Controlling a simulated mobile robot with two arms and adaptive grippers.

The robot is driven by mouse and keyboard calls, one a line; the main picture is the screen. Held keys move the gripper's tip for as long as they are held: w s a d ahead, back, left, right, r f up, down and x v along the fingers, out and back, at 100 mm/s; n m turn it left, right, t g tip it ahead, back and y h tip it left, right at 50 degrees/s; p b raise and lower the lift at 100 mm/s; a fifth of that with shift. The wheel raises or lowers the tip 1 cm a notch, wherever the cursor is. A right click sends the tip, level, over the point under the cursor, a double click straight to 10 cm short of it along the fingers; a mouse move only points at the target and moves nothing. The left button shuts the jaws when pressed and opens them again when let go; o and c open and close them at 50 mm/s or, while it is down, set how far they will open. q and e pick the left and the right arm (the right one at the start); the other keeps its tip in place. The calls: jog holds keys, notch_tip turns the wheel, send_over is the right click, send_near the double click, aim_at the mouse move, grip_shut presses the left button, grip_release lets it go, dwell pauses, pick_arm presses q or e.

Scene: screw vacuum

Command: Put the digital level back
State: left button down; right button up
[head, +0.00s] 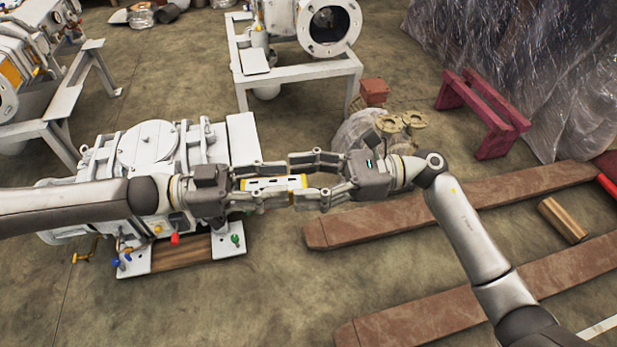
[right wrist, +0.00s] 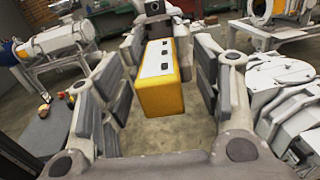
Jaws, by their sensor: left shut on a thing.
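The digital level (head: 273,184) is a small yellow box with a white face, held up in the air between my two grippers. My left gripper (head: 264,185) comes from the left and is shut on it. My right gripper (head: 299,180) faces it from the right with its fingers apart. In the right wrist view the level (right wrist: 168,80) sits between the right gripper's fingers (right wrist: 155,95), with a gap on each side. Its white face with dark marks shows there. The left gripper's fingers are partly hidden behind it.
A white vacuum pump (head: 150,143) lies on the floor behind my left arm. Another white machine stands on a frame (head: 300,70) at the back. Rusty beams (head: 450,205), a red trestle (head: 483,110) and plastic sheeting (head: 530,60) are at the right. The front floor is mostly clear.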

jog(key=c, duration=0.9)
pick_arm(q)
jog(key=c, duration=0.9)
grip_release()
pick_arm(e)
jog(key=shift+c, duration=1.3)
pick_arm(q)
jog(key=shift+a, duration=0.1)
pick_arm(e)
grip_shut()
